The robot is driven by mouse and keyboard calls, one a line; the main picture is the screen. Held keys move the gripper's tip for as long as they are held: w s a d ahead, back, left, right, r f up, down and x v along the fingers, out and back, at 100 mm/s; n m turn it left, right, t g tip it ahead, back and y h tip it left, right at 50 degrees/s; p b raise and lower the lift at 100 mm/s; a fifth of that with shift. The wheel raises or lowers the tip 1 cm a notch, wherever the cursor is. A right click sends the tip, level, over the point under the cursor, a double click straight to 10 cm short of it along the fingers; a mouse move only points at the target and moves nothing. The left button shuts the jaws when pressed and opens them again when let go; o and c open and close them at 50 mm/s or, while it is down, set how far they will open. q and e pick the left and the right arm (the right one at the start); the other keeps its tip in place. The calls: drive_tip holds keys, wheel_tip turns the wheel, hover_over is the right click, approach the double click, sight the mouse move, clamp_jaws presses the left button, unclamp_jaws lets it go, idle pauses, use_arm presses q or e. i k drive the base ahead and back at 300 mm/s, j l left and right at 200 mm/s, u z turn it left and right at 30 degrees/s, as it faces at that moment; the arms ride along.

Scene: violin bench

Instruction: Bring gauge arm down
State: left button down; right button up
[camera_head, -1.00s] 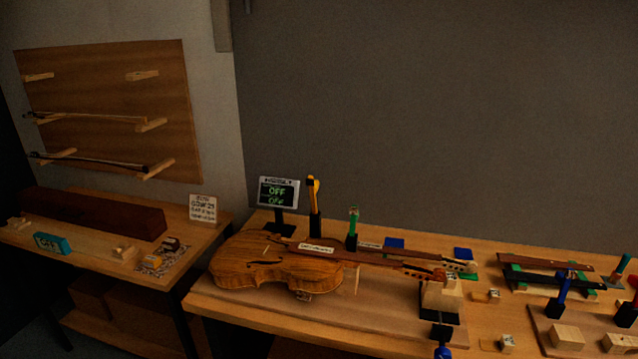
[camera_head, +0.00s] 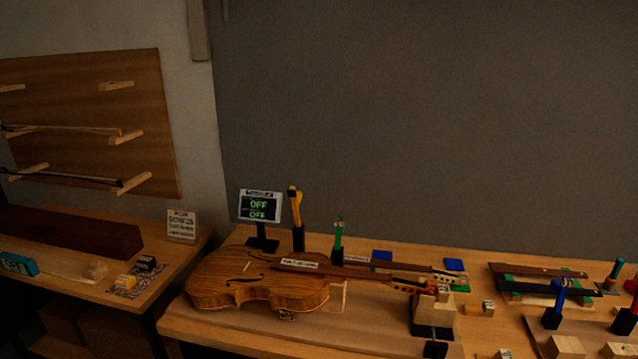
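A small gauge display (camera_head: 260,206) on a black stand reads OFF in green at the back left of the bench. Beside it a yellow arm-like piece (camera_head: 295,205) stands upright in a black holder; I cannot tell for sure that this is the gauge arm. A green-handled piece (camera_head: 338,236) stands upright in another black holder to its right. A brown violin (camera_head: 258,284) lies in front of them, its neck pointing right onto a support block. Neither of my grippers is in view.
A black clamp-like stand (camera_head: 434,330) holds the violin's head end. Blue pads (camera_head: 454,264), small blocks and a green rack (camera_head: 520,291) with dark fingerboards lie to the right. A side table (camera_head: 150,292) and bow board (camera_head: 90,120) are at left.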

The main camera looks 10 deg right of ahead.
sight(296, 197)
drive_tip(key=i+z, duration=0.35)
drive_tip(key=i+j+z, duration=0.1)
drive_tip(key=i+z, duration=0.3)
drive_tip(key=i, duration=0.1)
